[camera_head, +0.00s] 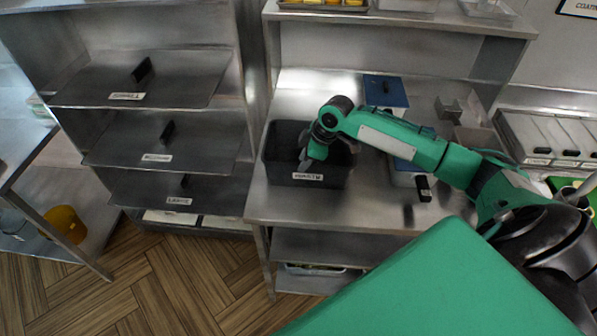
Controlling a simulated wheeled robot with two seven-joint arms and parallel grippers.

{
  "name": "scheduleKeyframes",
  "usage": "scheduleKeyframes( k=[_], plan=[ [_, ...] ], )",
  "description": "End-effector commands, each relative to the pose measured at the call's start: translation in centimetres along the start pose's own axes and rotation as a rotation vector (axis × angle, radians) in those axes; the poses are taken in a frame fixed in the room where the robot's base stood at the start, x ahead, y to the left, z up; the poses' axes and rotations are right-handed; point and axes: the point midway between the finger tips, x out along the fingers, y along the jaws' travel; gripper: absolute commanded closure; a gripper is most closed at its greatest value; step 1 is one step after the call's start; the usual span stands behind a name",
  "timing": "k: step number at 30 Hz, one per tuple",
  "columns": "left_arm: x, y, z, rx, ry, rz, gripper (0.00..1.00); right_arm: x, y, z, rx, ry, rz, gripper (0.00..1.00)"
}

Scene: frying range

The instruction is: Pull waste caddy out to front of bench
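The waste caddy (276,158) is a dark grey open bin with a white label on its front. It stands on the left part of the steel bench (390,213), with its front close to the bench's front edge. My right gripper (306,160) reaches down over the caddy, with its fingers at or inside the opening. The fingers are small and partly hidden by the wrist, so I cannot tell whether they are open or touch a wall. My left gripper is not in view.
A blue-lidded container (385,90) stands behind my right arm, and another container shows under the forearm. A small black-handled item (424,188) stands right of the caddy. Steel drawers or shelves (165,140) rise to the left. Bare bench lies to the caddy's front right.

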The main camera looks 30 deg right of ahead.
Motion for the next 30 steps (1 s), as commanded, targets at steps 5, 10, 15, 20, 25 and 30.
scheduleKeyframes(
  k=[5,10,15,20,25,30],
  plan=[
    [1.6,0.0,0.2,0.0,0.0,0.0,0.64,-3.8,0.1,0.1,-0.001,0.0,0.003,0.71],
    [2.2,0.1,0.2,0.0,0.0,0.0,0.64,-6.4,0.0,0.1,0.0,0.0,0.001,0.71],
    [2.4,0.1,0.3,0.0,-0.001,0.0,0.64,-7.5,0.0,0.0,0.001,0.0,-0.001,0.71],
    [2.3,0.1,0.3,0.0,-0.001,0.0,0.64,-7.7,0.0,0.0,0.001,0.0,-0.001,0.71],
    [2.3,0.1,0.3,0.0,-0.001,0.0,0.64,-7.7,0.0,0.0,0.001,0.0,-0.001,0.71],
    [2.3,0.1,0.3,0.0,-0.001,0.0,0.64,-7.7,0.0,0.0,0.001,0.0,-0.001,0.71]
  ],
)
